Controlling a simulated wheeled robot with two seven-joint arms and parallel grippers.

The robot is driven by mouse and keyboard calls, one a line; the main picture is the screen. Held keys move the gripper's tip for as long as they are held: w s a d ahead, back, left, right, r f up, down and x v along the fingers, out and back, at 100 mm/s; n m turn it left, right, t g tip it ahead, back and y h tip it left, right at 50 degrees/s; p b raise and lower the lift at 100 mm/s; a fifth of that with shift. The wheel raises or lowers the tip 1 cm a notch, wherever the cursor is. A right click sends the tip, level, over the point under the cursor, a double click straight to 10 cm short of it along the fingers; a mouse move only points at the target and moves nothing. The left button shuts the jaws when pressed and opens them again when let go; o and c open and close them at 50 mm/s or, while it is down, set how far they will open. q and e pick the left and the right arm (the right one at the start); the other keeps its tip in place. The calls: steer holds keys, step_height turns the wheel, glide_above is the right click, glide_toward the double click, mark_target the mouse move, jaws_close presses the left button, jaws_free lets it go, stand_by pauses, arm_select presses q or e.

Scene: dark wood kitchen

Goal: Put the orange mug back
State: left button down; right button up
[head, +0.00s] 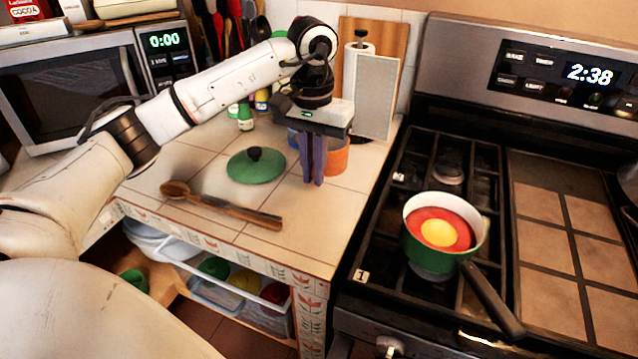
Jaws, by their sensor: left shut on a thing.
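The orange mug (336,158) is on the tiled counter (310,225), near its back right, in front of a white panel. My left gripper (314,180) points down from above with its purple fingers close together at the mug's left side. It is shut on the mug; the fingers and the gripper body hide part of the mug and the exact grip point. I cannot tell whether the mug's base touches the counter. My right gripper is not in view.
A green lid (256,168) and a wooden spoon (220,205) lie left of the gripper. A blue object (292,139) is behind it. A paper towel roll (352,75) stands behind. The stove at right holds a green pot (440,235). The front right counter is clear.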

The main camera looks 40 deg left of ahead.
arm_select(q)
steer(key=shift+f, duration=2.6)
steer(key=c, duration=1.9)
jaws_free()
steer(key=shift+o, duration=0.2)
step_height(320, 180, up, 12)
steer(key=shift+r, duration=0.2)
